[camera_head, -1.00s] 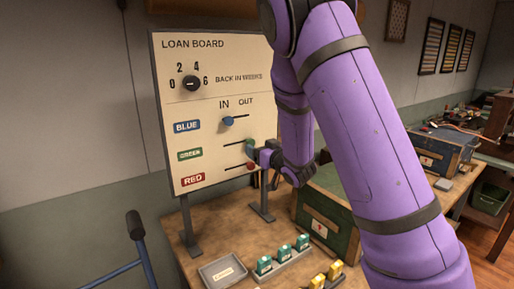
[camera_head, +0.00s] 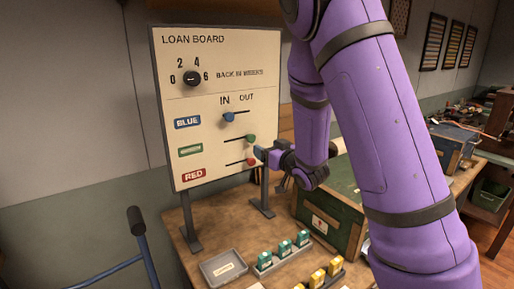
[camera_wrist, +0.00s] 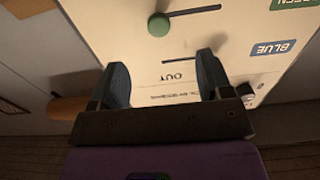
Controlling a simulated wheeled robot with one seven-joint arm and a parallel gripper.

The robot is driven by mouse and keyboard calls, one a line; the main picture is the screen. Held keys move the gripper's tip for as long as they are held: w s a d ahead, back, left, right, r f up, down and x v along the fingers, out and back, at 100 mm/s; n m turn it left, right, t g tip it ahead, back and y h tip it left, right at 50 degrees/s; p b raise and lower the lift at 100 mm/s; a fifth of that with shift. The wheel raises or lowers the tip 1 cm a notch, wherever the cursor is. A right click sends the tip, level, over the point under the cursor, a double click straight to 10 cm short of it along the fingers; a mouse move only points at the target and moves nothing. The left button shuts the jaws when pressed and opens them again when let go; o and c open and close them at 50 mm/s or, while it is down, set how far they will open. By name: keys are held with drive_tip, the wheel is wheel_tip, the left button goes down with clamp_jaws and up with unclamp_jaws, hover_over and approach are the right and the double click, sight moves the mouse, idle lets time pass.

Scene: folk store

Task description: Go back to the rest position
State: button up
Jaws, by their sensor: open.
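My gripper (camera_head: 262,154) is open and empty, just in front of the right edge of the loan board (camera_head: 225,75). In the wrist view its two dark fingers (camera_wrist: 162,68) stand apart with the board beyond them. The green knob (camera_head: 251,138) sits at the right, OUT end of its slot. It also shows in the wrist view (camera_wrist: 158,24), beyond the fingertips and clear of them. The red knob (camera_head: 250,161) is at the right end of its slot, and the blue knob (camera_head: 228,117) is near the left of its slot. The dial (camera_head: 192,78) is above.
The board stands on two legs on a wooden table. A grey tray (camera_head: 222,268), teal blocks (camera_head: 284,249) and yellow blocks (camera_head: 318,277) lie in front. A green box (camera_head: 328,222) stands under my arm. A blue handle (camera_head: 137,222) rises at the left.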

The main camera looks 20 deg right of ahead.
drive_tip(key=s+d+r+m+g+h, duration=0.2)
drive_tip(key=s+r+m+g+h, duration=0.15)
drive_tip(key=s+r+g, duration=0.45)
drive_tip(key=s+a+r+g, duration=0.2)
drive_tip(key=s, duration=1.1)
drive_tip(key=s+a+r+n+g, duration=0.1)
drive_tip(key=s+a+r+g, duration=0.1)
drive_tip(key=s, duration=1.2)
drive_tip(key=shift+s+a+r, duration=0.15)
drive_tip(key=shift+a+r, duration=0.15)
drive_tip(key=shift+r, duration=0.05)
